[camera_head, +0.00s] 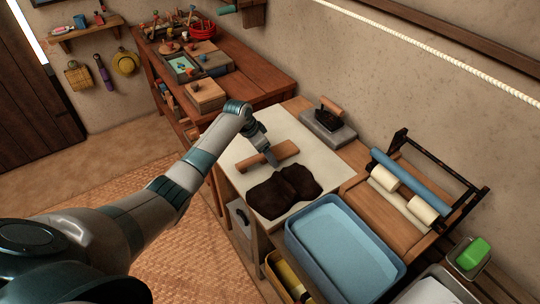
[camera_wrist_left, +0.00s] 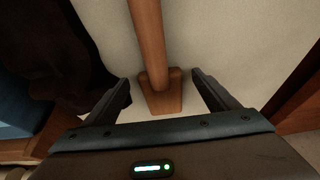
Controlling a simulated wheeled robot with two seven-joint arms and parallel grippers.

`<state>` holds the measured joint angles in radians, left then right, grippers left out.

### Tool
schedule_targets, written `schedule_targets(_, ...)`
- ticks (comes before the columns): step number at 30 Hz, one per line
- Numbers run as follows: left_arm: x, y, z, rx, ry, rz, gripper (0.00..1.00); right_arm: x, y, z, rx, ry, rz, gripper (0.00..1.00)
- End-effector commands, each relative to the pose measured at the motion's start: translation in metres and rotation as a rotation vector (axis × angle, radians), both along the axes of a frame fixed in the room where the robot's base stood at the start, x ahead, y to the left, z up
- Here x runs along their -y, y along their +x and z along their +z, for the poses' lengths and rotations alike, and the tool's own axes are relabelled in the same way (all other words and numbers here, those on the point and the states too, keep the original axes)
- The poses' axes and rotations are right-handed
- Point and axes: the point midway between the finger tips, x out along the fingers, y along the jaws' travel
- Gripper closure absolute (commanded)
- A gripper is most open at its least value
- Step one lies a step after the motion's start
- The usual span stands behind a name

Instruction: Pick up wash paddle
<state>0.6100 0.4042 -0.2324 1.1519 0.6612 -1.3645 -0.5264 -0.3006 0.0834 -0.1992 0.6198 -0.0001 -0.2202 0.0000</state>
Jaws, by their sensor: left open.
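The wash paddle (camera_head: 282,152) is a brown wooden piece lying on a pale board (camera_head: 290,128) on the bench. My left gripper (camera_head: 270,161) is over it, hiding part of its middle. In the left wrist view, a wooden bar of the paddle (camera_wrist_left: 149,40) runs from the top edge to a wider block at its end. The open fingers of my left gripper (camera_wrist_left: 161,86) stand on either side of that block, with gaps on both sides. Whether the fingertips reach down to the board I cannot tell. My right gripper is not in view.
A dark brown cloth (camera_head: 284,190) lies on the board beside the paddle. A blue basin (camera_head: 300,246) stands in front of it. A wooden-handled iron-like block (camera_head: 328,126) is behind, and a roller frame (camera_head: 410,180) stands to the right. A cluttered wooden table (camera_head: 262,86) is at the back left.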

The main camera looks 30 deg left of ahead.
Motion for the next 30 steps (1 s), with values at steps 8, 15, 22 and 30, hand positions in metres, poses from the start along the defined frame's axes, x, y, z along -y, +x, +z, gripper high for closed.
schedule_targets(8,-0.0002,-0.0001,0.0002,0.000,0.000,0.000,0.20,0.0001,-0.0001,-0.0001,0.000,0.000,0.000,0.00)
schedule_targets(15,-0.0002,-0.0002,0.0003,0.000,0.000,0.000,0.63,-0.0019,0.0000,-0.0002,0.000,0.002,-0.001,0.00)
schedule_targets(22,-0.0003,0.0005,0.0013,0.002,0.000,0.000,0.73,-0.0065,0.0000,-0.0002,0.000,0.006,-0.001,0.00)
schedule_targets(30,-0.0007,0.0008,0.0090,0.002,0.000,-0.001,0.73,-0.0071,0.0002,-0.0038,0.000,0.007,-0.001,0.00)
